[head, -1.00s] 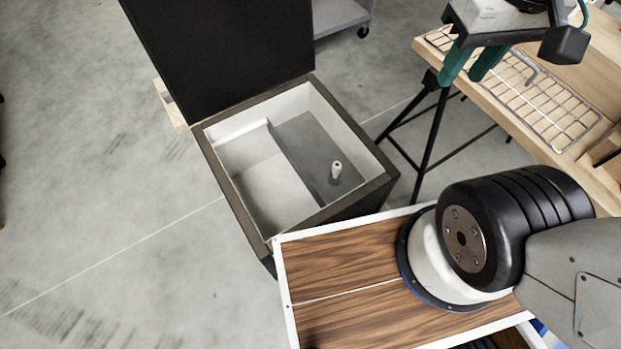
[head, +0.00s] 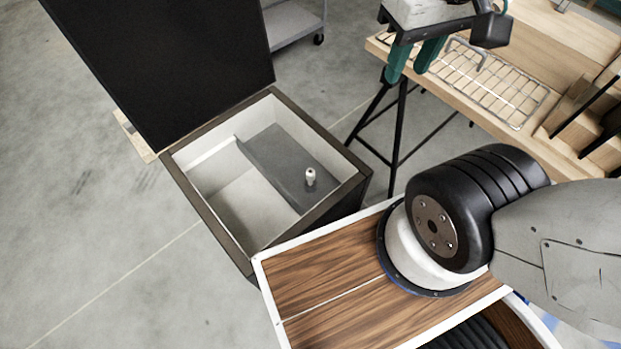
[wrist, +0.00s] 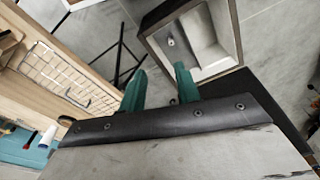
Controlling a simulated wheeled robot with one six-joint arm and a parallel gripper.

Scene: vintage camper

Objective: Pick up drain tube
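A small white upright tube (head: 310,177) stands on the grey ledge inside the open box (head: 213,221); it looks like the drain tube, but I cannot be sure. In the wrist view it is a small pale spot (wrist: 171,42) beyond the fingers, in the box (wrist: 233,20). A grey bent piece (head: 466,50) lies on the wire rack; I cannot tell whether it is a tube. My gripper (head: 415,62) has green fingers, set apart with nothing between them. It is above the floor between box and bench, away from the white tube. Its fingers also show in the wrist view (wrist: 160,88).
The box's large dark lid (head: 165,65) stands raised at its back left. A wooden bench (head: 480,97) with a wire rack (head: 500,90) is at the right. A wood-grain top with white edges (head: 320,285) adjoins the box's front. Open floor lies left.

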